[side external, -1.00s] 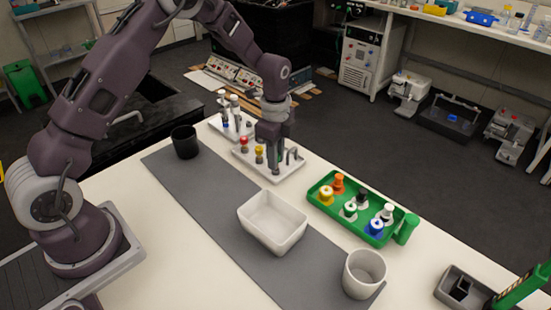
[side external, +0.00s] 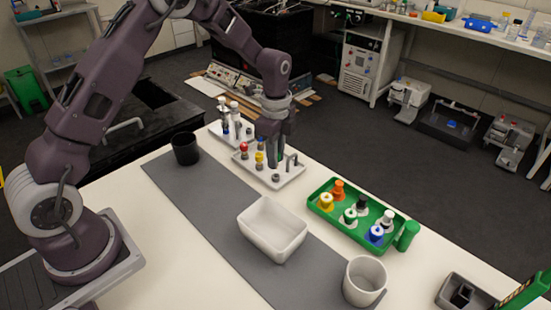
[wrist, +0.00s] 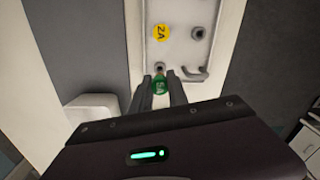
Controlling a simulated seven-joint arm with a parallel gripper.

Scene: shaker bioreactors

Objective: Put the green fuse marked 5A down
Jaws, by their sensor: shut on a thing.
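My gripper (side external: 277,150) is shut on the green fuse (side external: 281,156). The tray bears a red fuse (side external: 244,148) and a yellow fuse (side external: 259,158) marked 2A in the wrist view (wrist: 162,32). A small empty-looking socket (side external: 275,178) shows below the gripper. The fuse's lower end is hidden.
A handle (side external: 291,160) stands up from the tray's right side. A white tub (side external: 272,228), a white cup (side external: 364,281), a dark cup (side external: 185,148) and a green tray (side external: 345,222) of coloured bottles stand around. The grey mat is otherwise clear.

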